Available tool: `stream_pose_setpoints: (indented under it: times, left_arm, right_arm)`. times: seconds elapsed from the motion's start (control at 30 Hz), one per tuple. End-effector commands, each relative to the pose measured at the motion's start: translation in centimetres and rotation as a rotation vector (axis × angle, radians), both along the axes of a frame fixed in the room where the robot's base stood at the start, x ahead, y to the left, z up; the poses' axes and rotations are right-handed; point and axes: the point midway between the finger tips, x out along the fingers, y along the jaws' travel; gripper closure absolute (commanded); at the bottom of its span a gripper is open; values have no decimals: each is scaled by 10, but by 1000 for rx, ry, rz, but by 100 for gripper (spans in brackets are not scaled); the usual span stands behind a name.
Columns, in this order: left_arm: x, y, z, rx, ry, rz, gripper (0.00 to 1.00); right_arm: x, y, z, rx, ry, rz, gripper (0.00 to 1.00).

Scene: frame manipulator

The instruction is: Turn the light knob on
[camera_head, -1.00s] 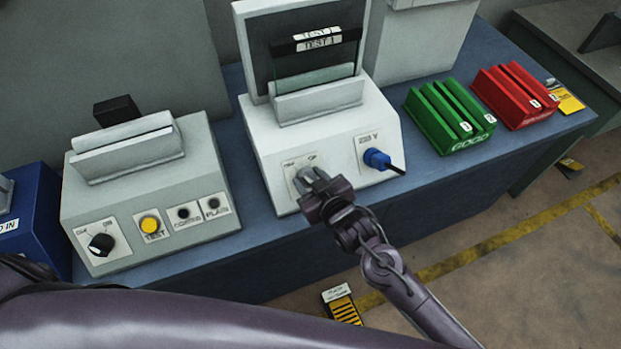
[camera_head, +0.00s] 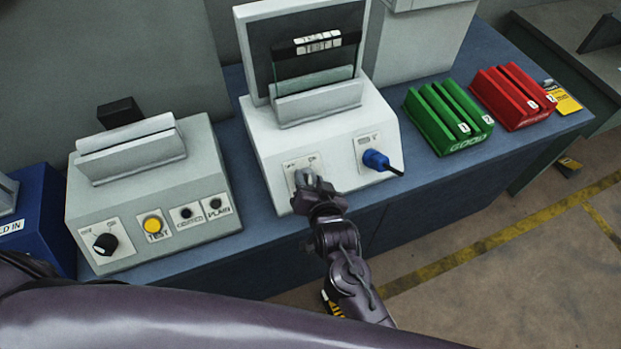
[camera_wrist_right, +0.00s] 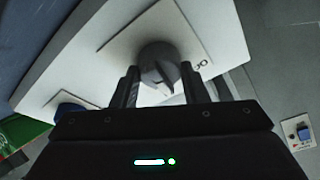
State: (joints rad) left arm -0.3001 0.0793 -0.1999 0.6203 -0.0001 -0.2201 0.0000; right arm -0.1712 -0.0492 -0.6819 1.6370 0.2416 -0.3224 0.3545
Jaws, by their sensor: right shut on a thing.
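The light knob (camera_wrist_right: 158,65) is a round dark grey knob on a white plate on the front of the white light box (camera_head: 262,150). My left gripper is not in view; only a purple arm link crosses the bottom of the head view.
A blue plug (camera_head: 376,160) sits right of the knob plate. A grey test box (camera_head: 150,190) with a black knob (camera_head: 105,244) and yellow button (camera_head: 152,225) stands left. Green (camera_head: 450,118) and red (camera_head: 512,97) racks stand right. The floor in front is open.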

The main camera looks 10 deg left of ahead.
Motion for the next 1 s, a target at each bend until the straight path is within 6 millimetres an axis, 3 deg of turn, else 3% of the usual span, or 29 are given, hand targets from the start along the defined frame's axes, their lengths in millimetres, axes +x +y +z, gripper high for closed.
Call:
stream_pose_setpoints:
  times: [0.33, 0.93, 0.97, 1.0]
  left_arm:
    - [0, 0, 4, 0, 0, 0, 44]
    - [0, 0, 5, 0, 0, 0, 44]
    - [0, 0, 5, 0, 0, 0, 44]
    - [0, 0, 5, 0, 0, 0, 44]
  right_arm:
    - [0, 0, 0, 106, 71, -96, 82]
    - [0, 0, 0, 127, 85, -115, 82]
    - [0, 0, 0, 127, 85, -115, 56]
    - [0, 0, 0, 127, 84, -114, 51]
